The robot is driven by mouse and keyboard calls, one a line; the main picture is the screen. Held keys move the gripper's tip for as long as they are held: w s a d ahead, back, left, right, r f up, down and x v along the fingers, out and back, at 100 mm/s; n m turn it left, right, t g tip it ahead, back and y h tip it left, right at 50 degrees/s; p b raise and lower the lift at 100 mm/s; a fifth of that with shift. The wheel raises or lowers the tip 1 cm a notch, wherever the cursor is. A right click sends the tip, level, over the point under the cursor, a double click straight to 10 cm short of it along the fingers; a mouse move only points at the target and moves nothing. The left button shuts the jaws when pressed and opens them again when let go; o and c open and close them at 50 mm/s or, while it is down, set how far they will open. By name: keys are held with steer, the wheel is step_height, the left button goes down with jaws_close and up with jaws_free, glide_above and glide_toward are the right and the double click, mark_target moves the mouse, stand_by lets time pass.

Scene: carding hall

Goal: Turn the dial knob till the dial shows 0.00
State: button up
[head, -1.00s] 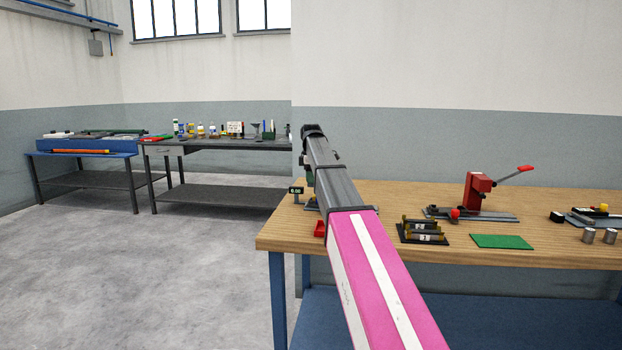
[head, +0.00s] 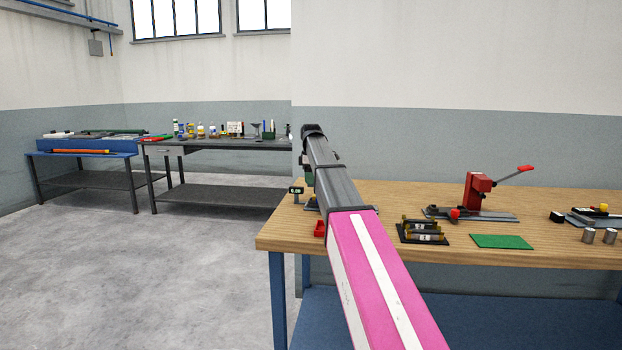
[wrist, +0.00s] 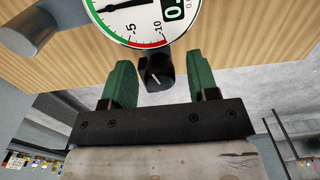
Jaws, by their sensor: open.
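The dial (wrist: 125,25) shows at the top of the wrist view, cut off by the frame edge. It has a white face, a black needle, a green arc at left and a red arc near -5 and -10. Its dark readout (wrist: 174,10) shows a leading 0 and is cut off at right. The black dial knob (wrist: 157,72) with a white line sits below the face. My gripper (wrist: 158,68) is open, with one green finger on each side of the knob and a gap visible on both sides. In the head view my arm hides most of this spot.
A grey metal cylinder (wrist: 28,28) stands at the upper left of the wrist view.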

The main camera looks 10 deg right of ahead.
steer(key=shift+r, duration=0.15)
step_height(320, 180, up, 10)
steer(key=shift+r, duration=0.25)
stand_by(0.4)
